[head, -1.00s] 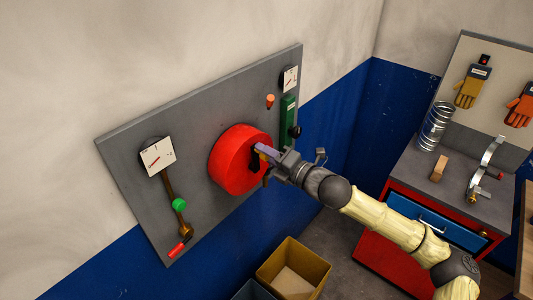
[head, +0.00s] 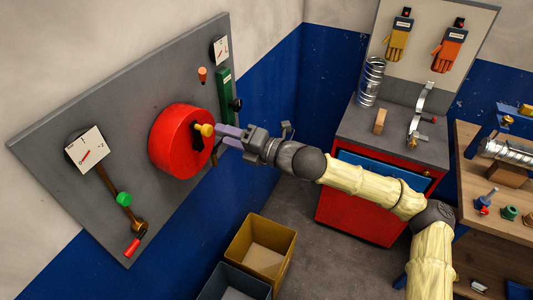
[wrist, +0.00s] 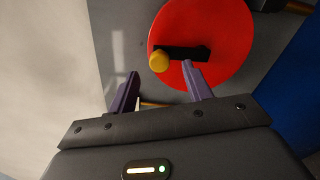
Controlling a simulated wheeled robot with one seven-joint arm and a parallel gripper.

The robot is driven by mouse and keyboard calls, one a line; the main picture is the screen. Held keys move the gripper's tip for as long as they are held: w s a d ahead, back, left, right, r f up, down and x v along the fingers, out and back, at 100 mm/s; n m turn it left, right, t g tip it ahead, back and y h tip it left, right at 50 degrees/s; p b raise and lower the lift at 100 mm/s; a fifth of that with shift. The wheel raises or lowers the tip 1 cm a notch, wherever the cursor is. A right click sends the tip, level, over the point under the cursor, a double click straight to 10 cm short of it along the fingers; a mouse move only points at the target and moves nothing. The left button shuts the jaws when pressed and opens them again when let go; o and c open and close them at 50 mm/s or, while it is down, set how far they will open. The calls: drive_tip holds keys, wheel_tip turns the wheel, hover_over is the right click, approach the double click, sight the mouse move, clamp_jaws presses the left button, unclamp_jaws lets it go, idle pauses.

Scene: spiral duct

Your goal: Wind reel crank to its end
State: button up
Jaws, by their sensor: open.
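The red reel (head: 172,150) is a round drum on the grey wall panel. A short black crank arm (wrist: 188,53) lies across its face and ends in a yellow knob (head: 206,130). In the wrist view the yellow knob (wrist: 158,61) is at the left end of the crank, left of the reel's middle. My gripper (head: 220,137) is open, its purple fingers pointing at the reel face. In the wrist view its fingertips (wrist: 160,72) are spread, with the knob ahead of the space between them. Nothing is held; whether a finger touches the crank I cannot tell.
The grey panel (head: 95,110) also bears a green knob (head: 124,199), a red handle (head: 132,247), an orange knob (head: 203,75), a green strip (head: 224,95) and two white dials. Bins (head: 262,250) stand on the floor below. A red cabinet (head: 355,215) stands right.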

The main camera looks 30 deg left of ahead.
drive_tip(key=d+b, duration=0.3)
drive_tip(key=d, duration=0.8)
drive_tip(key=shift+w, duration=0.3)
drive_tip(key=shift+f, duration=0.1)
